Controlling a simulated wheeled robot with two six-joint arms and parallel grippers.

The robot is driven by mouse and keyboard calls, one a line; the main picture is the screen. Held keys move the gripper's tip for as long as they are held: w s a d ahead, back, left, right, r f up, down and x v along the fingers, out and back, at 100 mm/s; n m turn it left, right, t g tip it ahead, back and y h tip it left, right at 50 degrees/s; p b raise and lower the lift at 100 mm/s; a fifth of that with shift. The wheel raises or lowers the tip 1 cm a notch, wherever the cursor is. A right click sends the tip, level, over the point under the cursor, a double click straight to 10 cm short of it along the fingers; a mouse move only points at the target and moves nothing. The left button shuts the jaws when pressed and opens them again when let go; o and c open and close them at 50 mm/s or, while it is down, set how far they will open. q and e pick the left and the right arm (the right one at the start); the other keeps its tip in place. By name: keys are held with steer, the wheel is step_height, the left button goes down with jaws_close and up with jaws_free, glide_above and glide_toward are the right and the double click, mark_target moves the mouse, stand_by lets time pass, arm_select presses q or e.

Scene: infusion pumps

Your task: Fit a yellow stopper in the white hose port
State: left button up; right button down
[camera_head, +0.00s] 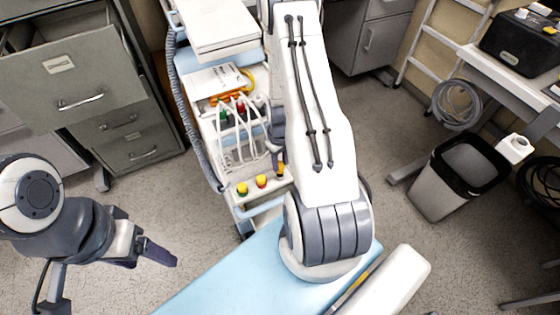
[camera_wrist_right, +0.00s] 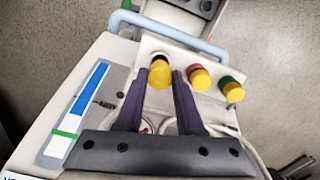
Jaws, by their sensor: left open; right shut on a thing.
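My right gripper (camera_wrist_right: 160,90) is shut on a yellow stopper (camera_wrist_right: 160,74), held between its two dark fingers. The stopper is at the cart's edge, in line with a yellow stopper on a red collar (camera_wrist_right: 200,79) and one on a green collar (camera_wrist_right: 232,92). These two also show in the head view, red (camera_head: 261,182) and green (camera_head: 242,189). A pale rim shows beside the held stopper; whether the stopper is seated in a white port, I cannot tell. My left gripper (camera_head: 172,260) is open and empty, off to the left above the floor.
A medical cart (camera_head: 228,195) with white hoses (camera_head: 240,140) and coloured connectors stands in the middle. A blue handle rail (camera_wrist_right: 170,33) runs along its edge. Filing cabinets (camera_head: 75,85) stand left and a black-lined bin (camera_head: 460,170) right.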

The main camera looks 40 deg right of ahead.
steer(key=shift+f+b, duration=1.05)
steer(key=shift+f, duration=0.5)
steer(key=shift+c, duration=2.2)
jaws_free()
steer(key=shift+r, duration=0.1)
step_height(320, 180, up, 10)
steer(key=shift+r+p, duration=0.15)
steer(key=shift+p, duration=0.5)
